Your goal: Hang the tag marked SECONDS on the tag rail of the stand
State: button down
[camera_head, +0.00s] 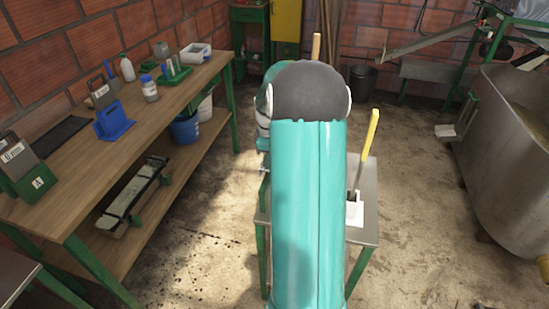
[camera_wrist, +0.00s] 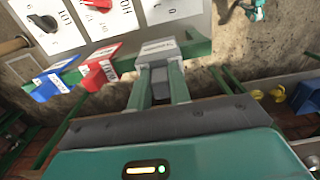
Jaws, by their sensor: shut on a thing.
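In the wrist view, my gripper (camera_wrist: 160,82) is shut on a grey tag (camera_wrist: 158,58). A pale label is on the tag's upper edge, too small to read. The green tag rail (camera_wrist: 198,47) runs below a panel with dials, and the grey tag is at the rail, overlapping it in the picture. I cannot tell whether it hangs on the rail or is just in front. A red tag (camera_wrist: 99,72) and a blue tag (camera_wrist: 50,86) are at the rail to the left. In the head view, my arm hides the gripper, tag and rail.
The panel (camera_wrist: 118,18) with dials is just above the rail. In the head view, a wooden bench (camera_head: 150,115) with bottles and holders stands left. A small steel table (camera_head: 368,190) holds a yellow-handled tool (camera_head: 367,145). A metal tank (camera_head: 510,150) stands right.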

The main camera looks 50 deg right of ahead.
jog(key=shift+f, duration=1.75)
jog(key=c, duration=1.2)
grip_release()
notch_tip(320, 180, up, 13)
jog(key=shift+r, duration=0.45)
